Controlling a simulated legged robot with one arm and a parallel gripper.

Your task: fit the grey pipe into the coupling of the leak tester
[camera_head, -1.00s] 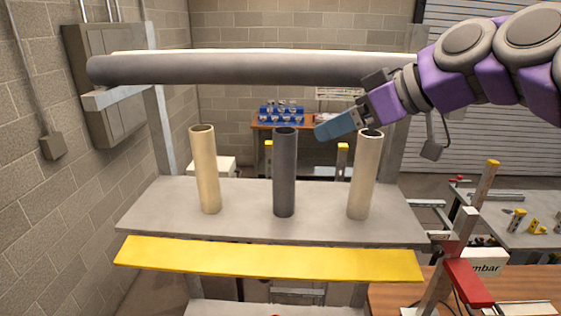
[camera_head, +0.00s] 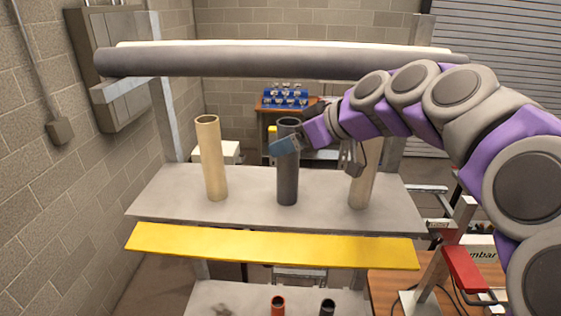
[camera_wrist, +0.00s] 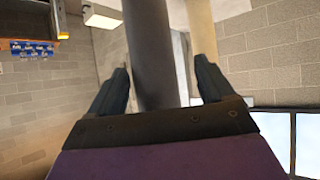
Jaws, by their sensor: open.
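The grey pipe (camera_head: 288,185) stands upright on the grey shelf, between two cream pipes. My gripper (camera_head: 282,145) is at its upper part in the head view. In the wrist view the open fingers (camera_wrist: 160,82) lie on either side of the grey pipe (camera_wrist: 151,45), with a gap visible by each finger. My gripper hides part of the pipe in the head view. I cannot make out the leak tester's coupling in these frames.
A cream pipe (camera_head: 211,160) stands left of the grey one. Another cream pipe (camera_head: 361,188) stands right, partly behind my arm. A yellow board (camera_head: 270,246) runs along the shelf's front. A long horizontal grey pipe (camera_head: 270,62) crosses above. A red clamp (camera_head: 463,268) is at right.

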